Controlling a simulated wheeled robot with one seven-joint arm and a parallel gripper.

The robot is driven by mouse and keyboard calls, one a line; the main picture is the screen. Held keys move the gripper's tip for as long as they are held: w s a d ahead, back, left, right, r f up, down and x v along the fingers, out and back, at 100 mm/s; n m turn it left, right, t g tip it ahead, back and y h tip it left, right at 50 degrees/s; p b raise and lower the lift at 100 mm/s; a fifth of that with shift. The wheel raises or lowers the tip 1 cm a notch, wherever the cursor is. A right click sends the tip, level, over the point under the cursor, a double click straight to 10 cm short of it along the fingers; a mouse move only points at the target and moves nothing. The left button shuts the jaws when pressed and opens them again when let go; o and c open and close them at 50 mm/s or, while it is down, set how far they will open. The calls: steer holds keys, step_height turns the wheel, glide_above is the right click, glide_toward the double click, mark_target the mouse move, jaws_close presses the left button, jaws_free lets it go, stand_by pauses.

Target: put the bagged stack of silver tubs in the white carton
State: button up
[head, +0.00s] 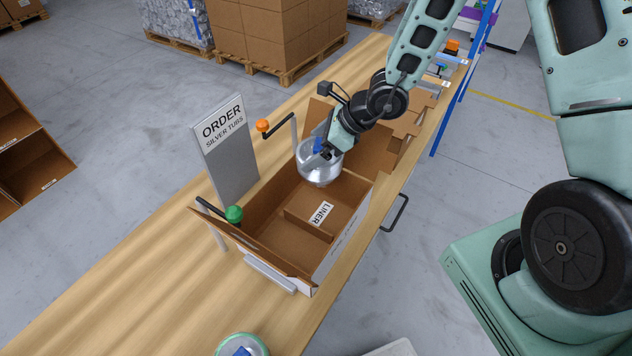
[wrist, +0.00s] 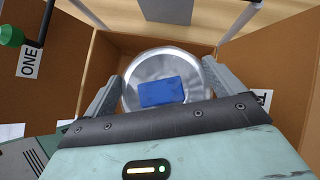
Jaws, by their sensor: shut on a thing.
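The bagged stack of silver tubs (head: 318,172) hangs in my gripper (head: 322,150) over the far end of the open white carton (head: 325,268). In the wrist view the stack (wrist: 150,75) shows as a round, shiny, clear-wrapped shape with a blue patch on top, between the two grey fingers of my gripper (wrist: 160,95). The carton has brown inner walls and raised flaps. How deep the stack's lower end reaches is unclear.
A grey sign reading ORDER SILVER TUBS (head: 224,140) stands left of the carton. A green knob (head: 234,213) and an orange knob (head: 263,125) on arms flank it. Another round item (head: 242,346) sits at the table's near end. The table's left part is clear.

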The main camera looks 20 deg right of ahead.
step_height(320, 180, down, 16)
steer(key=b, duration=0.6)
steer(key=shift+b, duration=0.4)
steer(key=shift+f+b, duration=0.25)
steer(key=shift+b, duration=0.05)
steer(key=o, duration=0.7)
